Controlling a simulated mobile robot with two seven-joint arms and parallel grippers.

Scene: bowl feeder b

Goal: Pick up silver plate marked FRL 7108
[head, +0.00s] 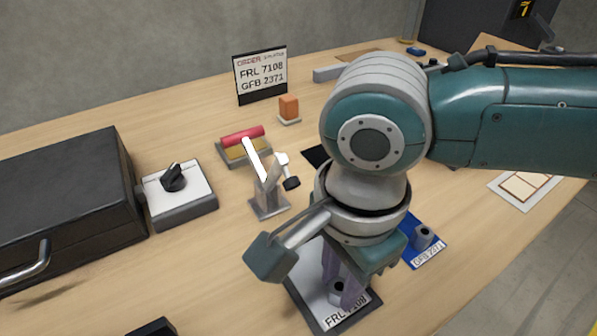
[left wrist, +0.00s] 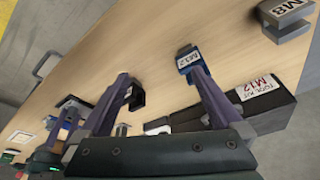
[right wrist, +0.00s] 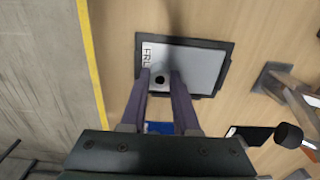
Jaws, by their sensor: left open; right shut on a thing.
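The silver plate marked FRL 7108 (head: 312,288) lies near the front of the table, with a dark border around it and a post-like knob (right wrist: 160,80) on it. It also shows in the right wrist view (right wrist: 205,65). My right gripper (head: 345,290) points down over the plate. In the right wrist view its fingers (right wrist: 160,74) are shut on the knob at the label end. I cannot tell whether the plate is clear of the table. My left gripper (left wrist: 160,76) is open and empty above the table, seen in the left wrist view.
A blue plate marked GFB 2371 (head: 428,262) lies just right of the silver plate. An order sign (head: 261,74) stands at the back. A lever clamp (head: 268,200), a knob box (head: 180,198) and a black case (head: 70,205) are to the left.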

